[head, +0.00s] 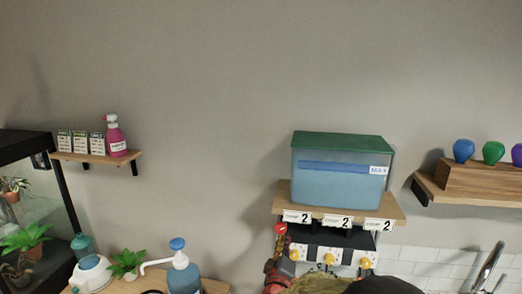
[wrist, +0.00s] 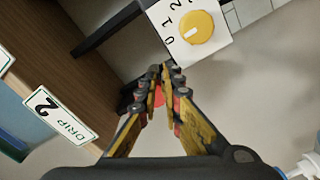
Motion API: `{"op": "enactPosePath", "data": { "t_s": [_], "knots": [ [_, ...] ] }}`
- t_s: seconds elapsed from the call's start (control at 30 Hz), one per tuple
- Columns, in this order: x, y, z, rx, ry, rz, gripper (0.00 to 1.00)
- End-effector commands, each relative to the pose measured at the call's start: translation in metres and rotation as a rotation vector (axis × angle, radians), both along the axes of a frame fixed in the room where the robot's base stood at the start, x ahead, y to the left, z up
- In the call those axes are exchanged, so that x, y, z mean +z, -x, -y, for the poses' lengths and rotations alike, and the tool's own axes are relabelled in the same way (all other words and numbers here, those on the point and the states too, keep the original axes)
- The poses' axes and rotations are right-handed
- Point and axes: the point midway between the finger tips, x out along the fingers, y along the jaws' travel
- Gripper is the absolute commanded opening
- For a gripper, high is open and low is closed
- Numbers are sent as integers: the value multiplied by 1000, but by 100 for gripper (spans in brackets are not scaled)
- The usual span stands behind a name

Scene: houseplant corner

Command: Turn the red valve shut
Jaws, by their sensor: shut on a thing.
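The red valve (head: 281,228) shows as a small red spot at the left end under the tank shelf in the head view. In the wrist view a bit of red (wrist: 159,97) shows between the fingers, and the rest of it is hidden behind them. My gripper (wrist: 164,76) has its yellow and black fingers drawn together at the tips, shut on the valve. In the head view my gripper reaches up from below to the valve, partly hidden by clutter and shadow. The valve handle's angle cannot be made out.
A blue tank (head: 340,177) with a green lid stands on a wooden shelf (head: 400,213) with number cards. A dial panel with yellow knobs (head: 329,258) is right of the valve; one knob (wrist: 195,27) is close to my fingers.

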Motion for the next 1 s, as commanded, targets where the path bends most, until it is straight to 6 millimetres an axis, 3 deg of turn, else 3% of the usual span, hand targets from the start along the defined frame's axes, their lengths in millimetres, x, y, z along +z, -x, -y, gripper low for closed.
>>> {"op": "enactPosePath", "data": {
  "t_s": [0.03, 1.0],
  "knots": [
    [17, -4, 4, -9, -8, 28, 0],
    [36, -3, 14, -14, -10, 28, 0]
  ]
}}
